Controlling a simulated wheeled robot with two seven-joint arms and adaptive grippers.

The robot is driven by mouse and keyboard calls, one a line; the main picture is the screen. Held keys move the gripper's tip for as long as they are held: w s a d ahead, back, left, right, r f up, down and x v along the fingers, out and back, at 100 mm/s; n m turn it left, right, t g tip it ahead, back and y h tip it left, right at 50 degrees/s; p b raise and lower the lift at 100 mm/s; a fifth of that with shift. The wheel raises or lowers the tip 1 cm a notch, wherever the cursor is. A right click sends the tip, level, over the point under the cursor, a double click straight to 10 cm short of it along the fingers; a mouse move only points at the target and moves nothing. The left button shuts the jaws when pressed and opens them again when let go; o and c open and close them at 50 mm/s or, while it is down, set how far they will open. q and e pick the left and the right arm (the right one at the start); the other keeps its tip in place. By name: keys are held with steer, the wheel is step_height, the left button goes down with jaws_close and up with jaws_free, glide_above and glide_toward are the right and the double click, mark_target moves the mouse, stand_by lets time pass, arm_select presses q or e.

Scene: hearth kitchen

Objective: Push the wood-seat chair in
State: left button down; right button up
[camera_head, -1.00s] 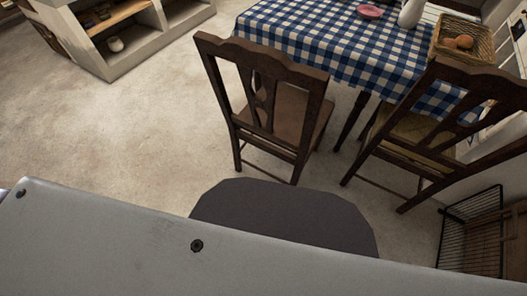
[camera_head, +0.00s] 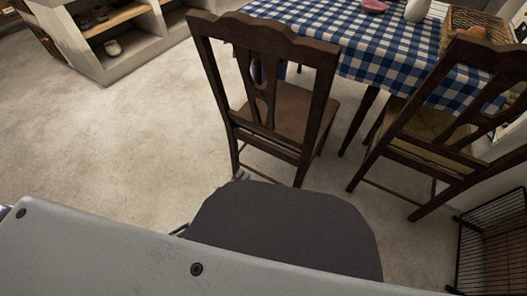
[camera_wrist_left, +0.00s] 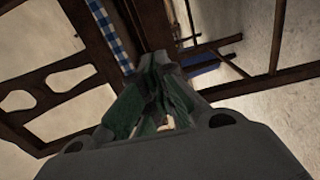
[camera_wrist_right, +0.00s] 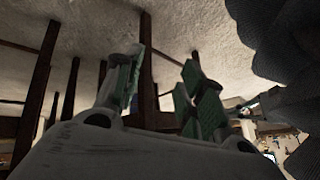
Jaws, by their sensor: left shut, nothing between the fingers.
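The wood-seat chair (camera_head: 287,110) is the left of two dark chairs in the head view. It stands upright at the near side of the table (camera_head: 345,40), its back towards me and its brown seat facing the table. My left gripper (camera_head: 240,177) barely shows beside the chair's near legs; my own dark body hides most of it. In the left wrist view its fingers (camera_wrist_left: 163,95) are shut and empty, with dark chair parts close by. My right gripper (camera_wrist_right: 163,85) is open in its wrist view, with dark legs behind its fingers; contact cannot be told.
A second chair (camera_head: 425,135) with a woven seat stands close on the right. A black wire rack (camera_head: 490,240) is at the lower right. A basket (camera_head: 475,28) is on the table. A pale shelf unit (camera_head: 120,50) stands at the far left. The left floor is clear.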

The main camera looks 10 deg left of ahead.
mark_target(264, 147)
arm_select(q)
steer(key=shift+r+n+t, duration=0.2)
steer(key=shift+n+t, duration=0.1)
arm_select(e)
steer(key=shift+a+r, duration=0.1)
steer(key=shift+r, duration=0.15)
arm_select(q)
steer(key=shift+d, duration=0.1)
steer(key=b+x, duration=0.4)
steer(key=x, duration=0.9)
steer(key=shift+w+f+b, duration=0.15)
steer(key=shift+w+b, duration=0.15)
steer(key=shift+b, duration=0.1)
arm_select(e)
steer(key=shift+y, duration=0.4)
steer(key=f, duration=0.2)
steer(key=a+f, duration=0.1)
steer(key=f, duration=0.1)
steer(key=shift+w, duration=0.25)
arm_select(q)
steer(key=shift+w, duration=0.15)
arm_select(e)
steer(key=shift+w+d, duration=0.1)
steer(key=shift+w, duration=0.05)
